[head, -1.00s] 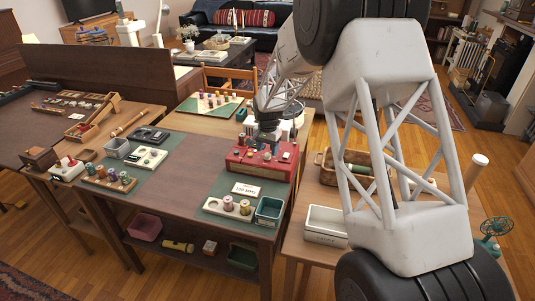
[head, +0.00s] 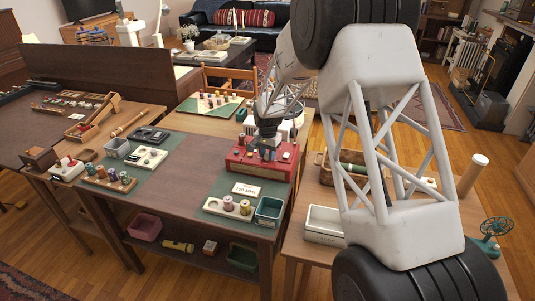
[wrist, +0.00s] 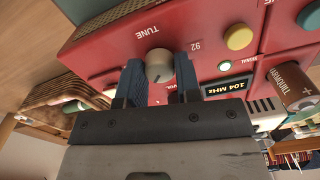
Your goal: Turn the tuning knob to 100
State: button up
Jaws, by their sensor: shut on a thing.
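The red radio (head: 262,163) stands on the right part of the dark table. In the wrist view its pale tuning knob (wrist: 159,64) sits under the label TUNE, with a dark pointer line on its face. My gripper (wrist: 160,76) has one blue finger on each side of the knob and is shut on it. The radio's small display (wrist: 231,87) reads 104 MHz. In the head view my gripper (head: 267,149) is down at the radio and my wrist hides the knob. A white card (head: 246,190) in front of the radio carries a MHz figure too small to read surely.
A tray of spools (head: 229,206) and a green bin (head: 268,211) stand in front of the radio. The table's middle is clear.

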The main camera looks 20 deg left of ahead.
aim_at(267, 154)
jog(key=shift+n, duration=0.5)
jog(key=n, duration=0.7)
jog(key=shift+n, duration=0.3)
dwell(0.4)
jog(key=o, duration=0.9)
jog(key=shift+r, duration=3.9)
